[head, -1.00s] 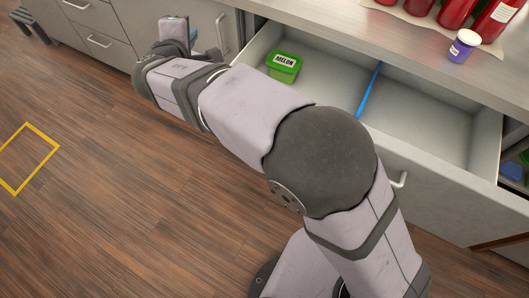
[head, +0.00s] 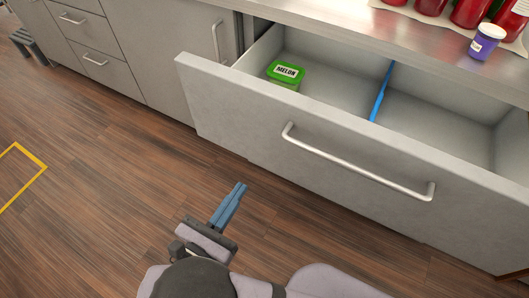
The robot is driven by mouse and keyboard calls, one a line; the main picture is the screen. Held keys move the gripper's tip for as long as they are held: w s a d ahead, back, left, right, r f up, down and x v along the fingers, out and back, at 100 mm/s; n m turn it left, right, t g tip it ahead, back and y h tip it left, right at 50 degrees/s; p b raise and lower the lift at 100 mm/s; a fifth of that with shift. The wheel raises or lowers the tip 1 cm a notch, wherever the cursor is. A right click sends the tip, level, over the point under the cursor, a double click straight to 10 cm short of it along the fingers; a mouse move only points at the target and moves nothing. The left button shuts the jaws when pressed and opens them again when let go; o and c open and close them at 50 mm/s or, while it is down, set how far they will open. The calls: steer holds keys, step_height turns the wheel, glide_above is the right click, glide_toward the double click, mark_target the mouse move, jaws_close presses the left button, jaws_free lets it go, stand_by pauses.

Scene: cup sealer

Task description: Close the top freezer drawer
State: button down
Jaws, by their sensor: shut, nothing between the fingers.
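The top drawer (head: 240,112) is pulled well out from under the counter in the head view. Its pale grey front carries a long metal bar handle (head: 355,172). A green-lidded box labelled MELON (head: 286,73) sits in the left compartment, and a blue divider (head: 381,92) splits the drawer. My gripper (head: 236,190) is low in the picture, in front of the drawer and left of the handle. Its blue fingers are shut with nothing between them. It appears apart from the drawer front.
Red bottles (head: 470,12) and a purple jar with a white lid (head: 487,42) stand on the counter (head: 345,22) above. Closed cabinets (head: 165,50) stand at the left. The wooden floor (head: 95,150) is open at left, with a yellow outline (head: 30,155) on it.

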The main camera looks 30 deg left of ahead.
mark_target(271, 143)
steer(key=w, duration=1.3)
steer(key=shift+w+p, duration=0.3)
steer(key=shift+w, duration=0.05)
steer(key=shift+w, duration=0.45)
steer(key=w+b, duration=0.5)
steer(key=w, duration=2.2)
steer(key=shift+w+r+b, duration=0.25)
steer(key=shift+b, duration=0.15)
steer(key=shift+d+r, duration=0.1)
steer(key=shift+s, duration=0.1)
